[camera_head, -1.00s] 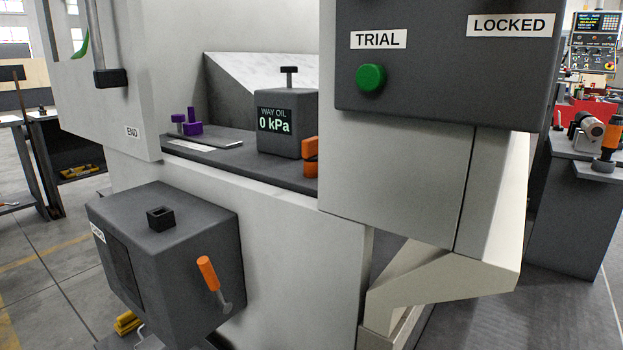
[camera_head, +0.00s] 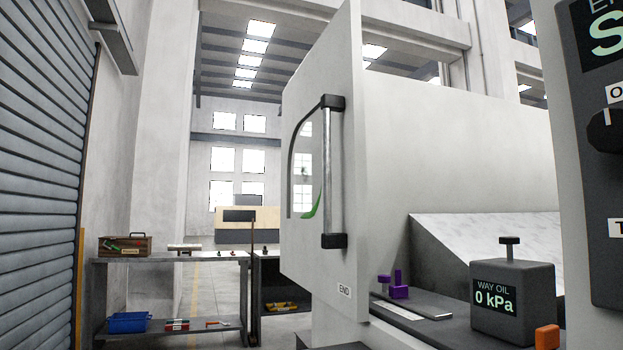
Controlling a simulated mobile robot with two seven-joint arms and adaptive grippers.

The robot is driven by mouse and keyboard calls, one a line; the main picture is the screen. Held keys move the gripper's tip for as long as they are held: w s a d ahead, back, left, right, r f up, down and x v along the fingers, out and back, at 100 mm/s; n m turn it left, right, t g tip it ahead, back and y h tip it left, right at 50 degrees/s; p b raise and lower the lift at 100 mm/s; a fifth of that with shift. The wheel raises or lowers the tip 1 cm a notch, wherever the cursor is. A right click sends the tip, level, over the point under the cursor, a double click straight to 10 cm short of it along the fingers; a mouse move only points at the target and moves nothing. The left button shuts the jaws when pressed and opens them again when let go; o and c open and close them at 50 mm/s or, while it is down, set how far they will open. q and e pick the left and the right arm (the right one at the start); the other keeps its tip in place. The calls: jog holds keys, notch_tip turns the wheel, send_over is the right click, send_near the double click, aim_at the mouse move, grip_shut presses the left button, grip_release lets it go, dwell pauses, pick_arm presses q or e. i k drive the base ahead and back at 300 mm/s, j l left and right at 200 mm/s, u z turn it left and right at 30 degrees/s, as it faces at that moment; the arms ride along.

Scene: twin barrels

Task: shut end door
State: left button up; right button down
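The end door (camera_head: 350,190) is a tall light-grey panel at the left end of the machine, with a window (camera_head: 305,170) and a label reading END (camera_head: 344,291) near its bottom corner. A vertical metal bar handle (camera_head: 335,172) with black end mounts is on its face. Neither gripper shows in the view.
A dark control panel (camera_head: 600,150) is cut off at the right edge. Purple parts (camera_head: 398,290) and an orange block (camera_head: 547,337) sit on the machine bed. A workbench (camera_head: 170,262) with a wooden toolbox (camera_head: 125,244) and a blue bin (camera_head: 128,322) stands at left. Floor shows between bench and door.

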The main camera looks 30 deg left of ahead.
aim_at(324, 250)
jog(key=j, duration=1.25)
jog(key=i+j+z, duration=0.1)
jog(key=j, duration=0.45)
jog(key=i+j+z, duration=0.15)
jog(key=j, duration=0.45)
jog(key=i+j+z, duration=0.1)
jog(key=j, duration=0.55)
jog(key=i+j+z, duration=0.1)
jog(key=i+j, duration=0.15)
jog(key=j, duration=0.45)
jog(key=i+j+z, duration=0.15)
jog(key=j, duration=0.55)
jog(key=i+j+z, duration=0.1)
jog(key=j, duration=0.55)
jog(key=j+z, duration=0.1)
jog(key=j, duration=0.6)
jog(key=j+z, duration=0.2)
jog(key=j, duration=1)
